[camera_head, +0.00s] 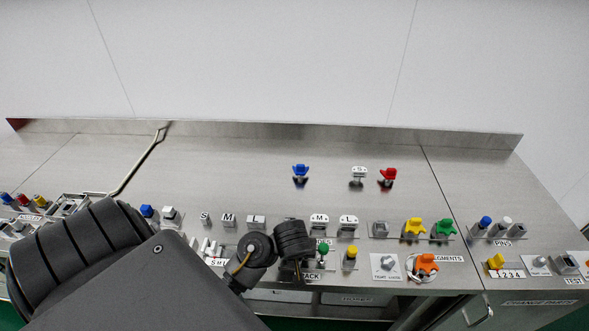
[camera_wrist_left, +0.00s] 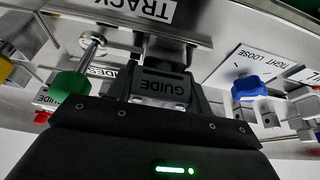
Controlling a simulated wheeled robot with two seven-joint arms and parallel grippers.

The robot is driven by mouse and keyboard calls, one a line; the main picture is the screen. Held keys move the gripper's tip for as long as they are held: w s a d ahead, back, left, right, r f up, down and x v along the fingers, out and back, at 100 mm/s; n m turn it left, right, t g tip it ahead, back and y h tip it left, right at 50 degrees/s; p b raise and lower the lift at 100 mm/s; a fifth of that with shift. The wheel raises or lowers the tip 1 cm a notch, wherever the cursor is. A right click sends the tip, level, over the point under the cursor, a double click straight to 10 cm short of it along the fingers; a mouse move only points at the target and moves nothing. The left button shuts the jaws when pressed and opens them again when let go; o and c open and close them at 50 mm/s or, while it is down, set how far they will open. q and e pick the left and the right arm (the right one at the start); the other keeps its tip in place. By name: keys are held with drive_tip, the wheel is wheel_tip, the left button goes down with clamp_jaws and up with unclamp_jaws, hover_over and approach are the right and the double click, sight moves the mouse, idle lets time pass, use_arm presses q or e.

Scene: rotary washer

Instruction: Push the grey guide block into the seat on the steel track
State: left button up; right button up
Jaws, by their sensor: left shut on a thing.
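The grey guide block (camera_wrist_left: 166,86), marked GUIDE, sits between the fingers of my left gripper (camera_wrist_left: 166,72) in the left wrist view. The gripper is shut on it. The block is close to a dark part at the steel track (camera_wrist_left: 200,30), whose TRACK label (camera_wrist_left: 142,9) shows upside down. I cannot tell how deep the block is in the seat, which is hidden. In the head view my left wrist hides the block, and the TRACK label (camera_head: 311,277) shows beside it. My right gripper is not in view.
A green knob on a steel rod (camera_wrist_left: 70,86) stands close beside my left gripper; it also shows in the head view (camera_head: 323,249). A yellow knob (camera_head: 350,252) is to its right. The TIGHT LOOSE plate (camera_head: 387,266) lies further right. The rear bench is mostly clear.

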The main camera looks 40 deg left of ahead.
use_arm(q)
drive_tip(key=shift+w+a, duration=0.1)
drive_tip(key=o, duration=1.3)
drive_tip(key=shift+w+a+f, duration=0.1)
drive_tip(key=shift+w+f, duration=0.05)
drive_tip(key=shift+c, duration=0.2)
drive_tip(key=shift+s+d+r, duration=0.2)
drive_tip(key=shift+s+r, duration=0.05)
drive_tip(key=shift+r, duration=0.25)
drive_tip(key=v, duration=0.6)
drive_tip(key=shift+r, duration=0.25)
drive_tip(key=p+v, duration=0.3)
drive_tip(key=shift+s+r, duration=0.1)
drive_tip(key=shift+r, duration=0.05)
